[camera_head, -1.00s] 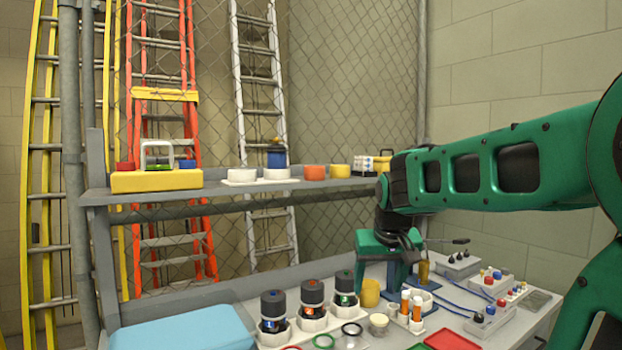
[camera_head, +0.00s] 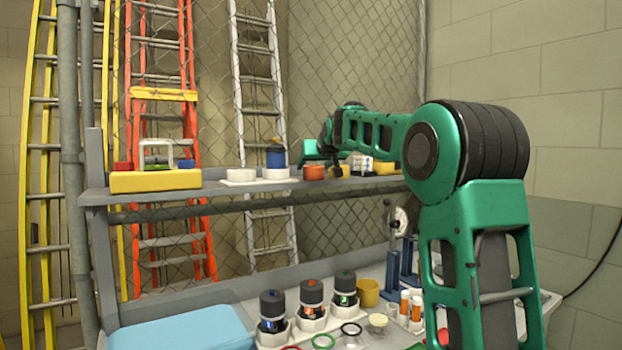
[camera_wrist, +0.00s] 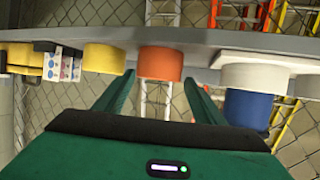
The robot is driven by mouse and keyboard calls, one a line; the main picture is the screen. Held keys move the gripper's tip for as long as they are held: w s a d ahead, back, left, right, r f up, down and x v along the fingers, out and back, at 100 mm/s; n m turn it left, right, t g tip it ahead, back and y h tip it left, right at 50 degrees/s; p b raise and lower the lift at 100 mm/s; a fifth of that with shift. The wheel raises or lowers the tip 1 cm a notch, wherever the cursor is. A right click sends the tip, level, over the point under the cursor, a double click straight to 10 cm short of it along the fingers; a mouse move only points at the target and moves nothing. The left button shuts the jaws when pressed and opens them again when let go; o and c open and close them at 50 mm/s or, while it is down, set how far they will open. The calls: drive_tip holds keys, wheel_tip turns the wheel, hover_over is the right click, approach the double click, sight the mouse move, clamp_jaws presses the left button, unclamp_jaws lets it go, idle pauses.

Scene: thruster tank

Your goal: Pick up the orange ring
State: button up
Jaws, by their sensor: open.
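The orange ring (camera_head: 314,173) stands on the grey shelf, and in the wrist view (camera_wrist: 160,64) it looks like a short solid-sided cylinder. My gripper (camera_head: 320,158) is at the shelf, close to the ring, with its jaws open and empty. The inside of the ring is hidden.
A yellow ring (camera_wrist: 104,57) sits close on one side of it, with a white box (camera_wrist: 63,64) beyond. A blue container (camera_wrist: 248,107) and white rings (camera_head: 276,173) are on the other side. The shelf (camera_head: 150,198) is against a mesh fence. A cluttered bench lies below.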

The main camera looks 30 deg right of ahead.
sight(312, 170)
drive_tip(key=shift+x, duration=3)
drive_tip(key=shift+s+d+f, duration=0.1)
drive_tip(key=shift+d+f, duration=0.05)
drive_tip(key=c, duration=0.8)
